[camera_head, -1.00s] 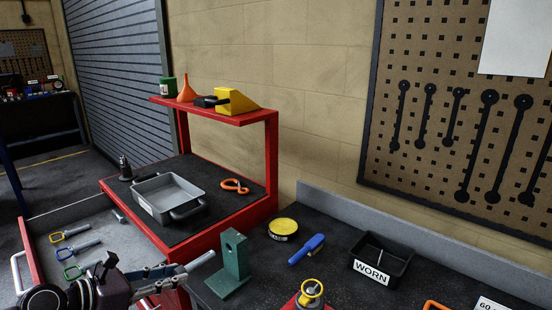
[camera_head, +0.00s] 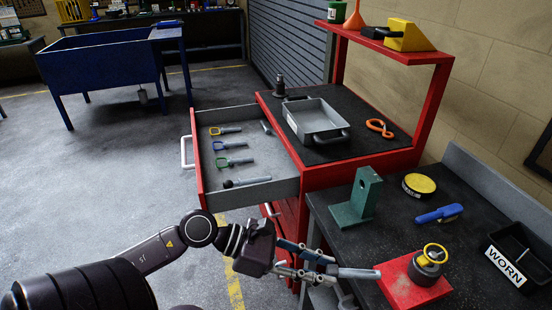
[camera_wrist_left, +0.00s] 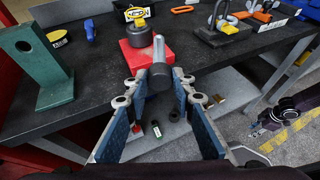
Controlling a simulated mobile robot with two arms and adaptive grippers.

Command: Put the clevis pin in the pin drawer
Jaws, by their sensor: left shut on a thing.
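My left gripper (camera_head: 325,266) is shut on the clevis pin (camera_head: 358,273), a grey rod that sticks out to the right in the head view, near the bench's front edge. The left wrist view shows the pin (camera_wrist_left: 158,66) between the blue-padded fingers (camera_wrist_left: 158,82); its gripped end is partly hidden. The pin drawer (camera_head: 262,193) is pulled open from the red trolley, left of and beyond the gripper. Several pins with yellow, blue, green and black ends lie in it. What looks like my right gripper (camera_wrist_left: 262,125) shows small at the right of the left wrist view.
A green upright block (camera_head: 362,200) and a red block (camera_head: 402,288) with a yellow-ringed part stand on the dark bench. A grey tray (camera_head: 306,136) and an orange hook (camera_head: 379,127) lie on the trolley top. The floor left of the drawer is clear.

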